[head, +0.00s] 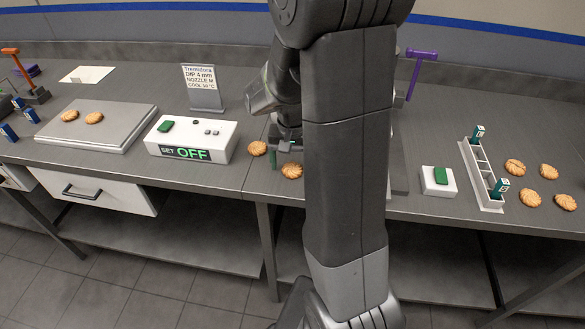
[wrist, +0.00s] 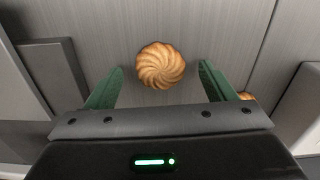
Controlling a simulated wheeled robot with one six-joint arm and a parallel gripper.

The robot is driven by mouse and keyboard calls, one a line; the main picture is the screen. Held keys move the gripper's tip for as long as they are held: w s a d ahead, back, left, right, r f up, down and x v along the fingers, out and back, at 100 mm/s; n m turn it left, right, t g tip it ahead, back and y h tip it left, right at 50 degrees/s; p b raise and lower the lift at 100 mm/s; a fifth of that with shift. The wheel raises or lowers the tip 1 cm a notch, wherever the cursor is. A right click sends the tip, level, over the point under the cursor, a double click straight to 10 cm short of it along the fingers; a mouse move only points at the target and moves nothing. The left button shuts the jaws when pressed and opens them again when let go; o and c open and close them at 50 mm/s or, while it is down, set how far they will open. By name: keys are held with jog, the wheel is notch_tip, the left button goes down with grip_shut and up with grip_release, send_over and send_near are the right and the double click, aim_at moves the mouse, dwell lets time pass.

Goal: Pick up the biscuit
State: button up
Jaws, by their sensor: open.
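A round golden biscuit with a swirled top (wrist: 160,65) lies on the grey worktop in the wrist view. My gripper (wrist: 162,68) is open, with one green finger on each side of it and gaps between fingers and biscuit. The biscuit sits around the fingertips; I cannot tell the height gap. In the head view it appears to be the biscuit (head: 292,171) beside my arm. A second biscuit (head: 257,148) lies to its left; in the wrist view it is mostly hidden behind the right finger (wrist: 246,96).
The white box reading "SET OFF" (head: 191,150) stands left of these biscuits. Further left, a grey slab (head: 120,112) bears two biscuits. At right are a white button box (head: 438,190), a narrow divided rack (head: 480,170) and several biscuits (head: 530,198). My arm hides the middle.

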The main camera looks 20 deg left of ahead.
jog(key=shift+f, duration=0.25)
jog(key=c, duration=0.8)
